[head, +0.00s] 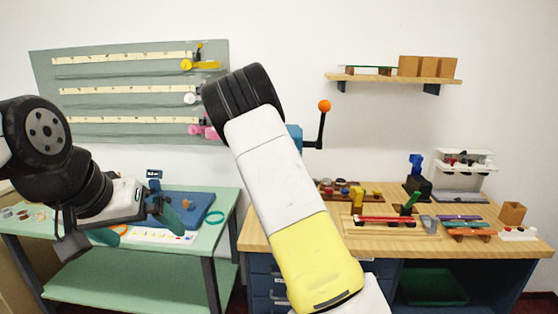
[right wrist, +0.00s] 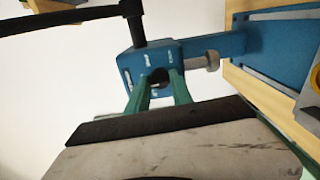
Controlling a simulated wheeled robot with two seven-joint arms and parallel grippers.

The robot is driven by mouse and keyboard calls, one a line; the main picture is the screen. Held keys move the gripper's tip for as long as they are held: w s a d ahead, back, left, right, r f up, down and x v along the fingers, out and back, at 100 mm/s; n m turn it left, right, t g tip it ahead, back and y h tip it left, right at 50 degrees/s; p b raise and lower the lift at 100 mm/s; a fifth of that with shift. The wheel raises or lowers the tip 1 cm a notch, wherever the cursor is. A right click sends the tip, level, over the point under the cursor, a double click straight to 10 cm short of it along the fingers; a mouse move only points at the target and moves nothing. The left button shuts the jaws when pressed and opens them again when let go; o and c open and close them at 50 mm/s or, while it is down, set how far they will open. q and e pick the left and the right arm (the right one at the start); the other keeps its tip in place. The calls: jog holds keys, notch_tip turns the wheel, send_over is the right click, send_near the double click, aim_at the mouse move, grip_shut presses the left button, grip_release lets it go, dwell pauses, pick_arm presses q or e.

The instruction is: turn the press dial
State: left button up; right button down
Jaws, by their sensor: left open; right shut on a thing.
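The blue press (head: 294,135) shows in the head view beside my right arm, with a black crank lever (head: 321,128) ending in an orange ball. In the right wrist view the press head (right wrist: 190,55) has pale marks on its face around a small dark round dial (right wrist: 160,74). My right gripper (right wrist: 160,82) has its two green fingers on either side of the dial, shut on it. In the head view my right arm hides this gripper. My left gripper (head: 138,224) is open and empty, over the green table at the left.
The green table (head: 228,196) holds a blue pad (head: 200,203) and a teal ring (head: 214,218). The wooden counter (head: 385,246) carries trays, small blocks and a white rack (head: 462,160). A shelf (head: 390,77) with brown boxes hangs above.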

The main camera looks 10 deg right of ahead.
jog(key=shift+a+f+m, duration=0.1)
jog(key=shift+f+m, duration=0.05)
jog(key=shift+m, duration=6)
jog(key=shift+a+f+m, duration=0.1)
jog(key=shift+m, duration=6.05)
jog(key=c, duration=1.1)
grip_release()
jog(key=shift+r, duration=0.1)
jog(key=v, duration=0.7)
jog(key=shift+s+a, duration=0.1)
jog(key=shift+s, duration=0.25)
